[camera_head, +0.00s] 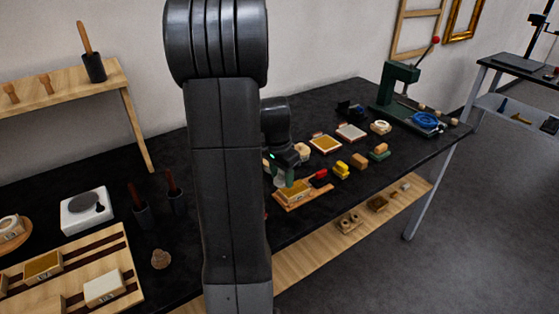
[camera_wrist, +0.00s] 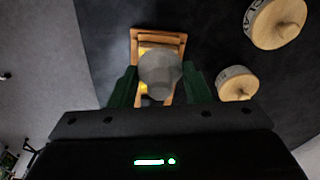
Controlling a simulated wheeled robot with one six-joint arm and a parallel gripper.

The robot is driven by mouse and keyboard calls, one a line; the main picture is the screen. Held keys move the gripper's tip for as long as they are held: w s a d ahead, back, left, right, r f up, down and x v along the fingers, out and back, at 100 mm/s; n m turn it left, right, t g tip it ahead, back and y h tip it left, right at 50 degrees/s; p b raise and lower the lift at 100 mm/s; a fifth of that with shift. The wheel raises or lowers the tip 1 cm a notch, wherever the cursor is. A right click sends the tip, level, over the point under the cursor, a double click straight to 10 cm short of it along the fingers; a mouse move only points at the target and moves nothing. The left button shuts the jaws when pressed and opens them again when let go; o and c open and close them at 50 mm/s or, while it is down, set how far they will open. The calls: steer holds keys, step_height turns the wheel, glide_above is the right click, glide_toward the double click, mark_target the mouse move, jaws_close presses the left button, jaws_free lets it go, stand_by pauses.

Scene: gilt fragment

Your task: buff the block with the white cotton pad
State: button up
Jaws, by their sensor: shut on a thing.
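My gripper (camera_wrist: 160,90) is shut on a pale, rounded thing that looks like the white cotton pad (camera_wrist: 160,72), with a green finger on each side. In the head view, my gripper (camera_head: 281,174) is partly behind my arm, and the pad shows as a small pale patch. The gold-topped block (camera_head: 294,191) sits in a wooden holder (camera_head: 316,200) under my gripper. In the wrist view, the pad covers much of the block (camera_wrist: 143,88), and the holder's frame (camera_wrist: 134,48) shows around it. I cannot tell whether pad and block touch.
A green press (camera_head: 393,90) stands at the back right. My arm hides the middle bench.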

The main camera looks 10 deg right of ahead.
steer(key=shift+r+p, duration=1.05)
steer(key=shift+r, duration=0.75)
